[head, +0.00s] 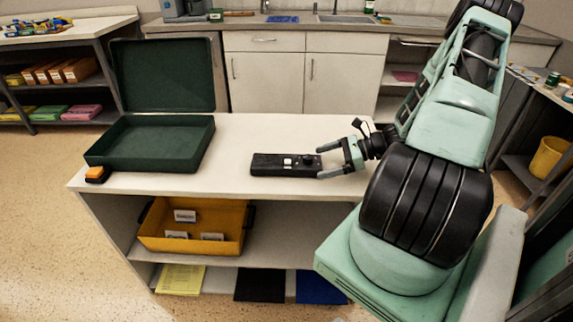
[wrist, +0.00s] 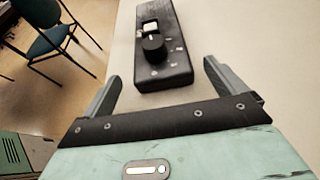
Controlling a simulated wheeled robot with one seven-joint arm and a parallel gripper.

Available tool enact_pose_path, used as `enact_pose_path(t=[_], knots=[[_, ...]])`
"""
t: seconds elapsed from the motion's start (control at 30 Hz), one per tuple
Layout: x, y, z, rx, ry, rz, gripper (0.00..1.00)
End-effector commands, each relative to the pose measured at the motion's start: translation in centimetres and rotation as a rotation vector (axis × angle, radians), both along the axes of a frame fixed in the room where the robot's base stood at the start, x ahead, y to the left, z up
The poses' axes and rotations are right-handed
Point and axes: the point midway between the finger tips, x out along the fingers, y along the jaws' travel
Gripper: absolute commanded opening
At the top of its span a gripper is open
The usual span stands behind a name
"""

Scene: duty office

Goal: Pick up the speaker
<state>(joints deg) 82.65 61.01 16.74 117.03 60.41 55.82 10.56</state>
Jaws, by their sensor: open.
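A long black device (head: 278,170) with a round knob and a white switch, seemingly the speaker, lies flat on the white tabletop near its front edge. It also shows in the wrist view (wrist: 165,75), just ahead of my gripper, its near end in line with the gap between the fingertips. My gripper (head: 322,163) is open and empty at the right end of the device; the wrist view shows both fingers (wrist: 160,72) apart, one to each side. I cannot tell whether a finger touches it.
An open dark green case (head: 150,168) stands on the table's left, with a small orange-and-black item (head: 96,174) at its front corner. A yellow bin (head: 190,243) sits on the shelf below. The tabletop between case and device is clear. A chair (wrist: 50,40) shows in the wrist view.

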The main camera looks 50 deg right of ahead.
Motion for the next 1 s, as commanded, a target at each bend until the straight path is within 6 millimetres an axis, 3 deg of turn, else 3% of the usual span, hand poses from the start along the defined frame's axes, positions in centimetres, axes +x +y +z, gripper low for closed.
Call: enact_pose_path(t=[0.4,0.73,1.0], knots=[[3.6,2.8,-1.4,0.003,0.000,0.002,0.96],[4.2,3.2,-1.8,0.000,0.000,0.001,0.96],[4.2,3.2,-1.7,0.000,-0.002,0.002,0.29]])
